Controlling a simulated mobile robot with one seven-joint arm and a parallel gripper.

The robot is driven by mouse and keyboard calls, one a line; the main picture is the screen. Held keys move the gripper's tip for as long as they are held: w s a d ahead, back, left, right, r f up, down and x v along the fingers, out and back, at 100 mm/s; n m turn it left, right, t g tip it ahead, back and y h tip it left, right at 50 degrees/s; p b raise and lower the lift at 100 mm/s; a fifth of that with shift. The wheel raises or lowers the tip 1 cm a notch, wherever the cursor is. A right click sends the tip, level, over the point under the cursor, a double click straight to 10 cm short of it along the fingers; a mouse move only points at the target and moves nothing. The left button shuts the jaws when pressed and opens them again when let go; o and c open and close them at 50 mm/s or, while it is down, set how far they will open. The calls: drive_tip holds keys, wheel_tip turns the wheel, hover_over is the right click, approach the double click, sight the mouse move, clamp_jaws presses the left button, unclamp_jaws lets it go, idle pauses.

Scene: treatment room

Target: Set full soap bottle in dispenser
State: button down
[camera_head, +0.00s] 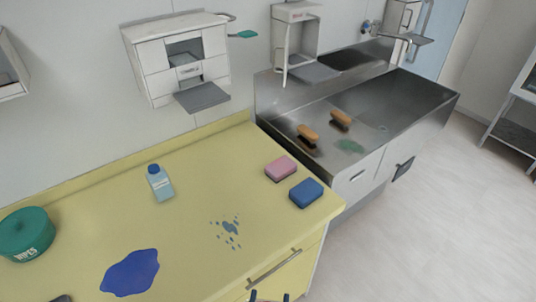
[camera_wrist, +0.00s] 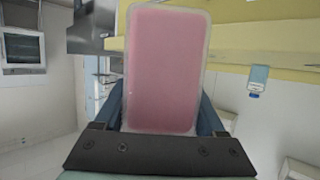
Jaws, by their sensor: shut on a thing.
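In the wrist view a clear-walled, pink-filled block-shaped container (camera_wrist: 166,70), which looks like the full soap bottle, stands between the blue fingers of my gripper (camera_wrist: 165,112). My gripper is shut on it. The bottle's far end runs to the top of that view. In the head view only the blue fingertips of my gripper (camera_head: 268,297) show at the bottom edge, by the counter front; the held bottle is not clear there. A white wall unit with an open frame and a lever (camera_head: 296,12) hangs left of the sink tap and may be the dispenser.
The yellow counter (camera_head: 110,195) bears a blue-capped bottle (camera_head: 160,183), pink sponge (camera_head: 281,168), blue sponge (camera_head: 306,192), green wipes tub (camera_head: 27,236) and blue puddle (camera_head: 130,272). Two brushes (camera_head: 308,138) lie in the steel sink (camera_head: 400,95). Another white wall unit (camera_head: 150,55) hangs left. Floor at right is clear.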

drive_tip(key=shift+s+n+y, duration=0.8)
drive_tip(key=shift+s+y, duration=0.2)
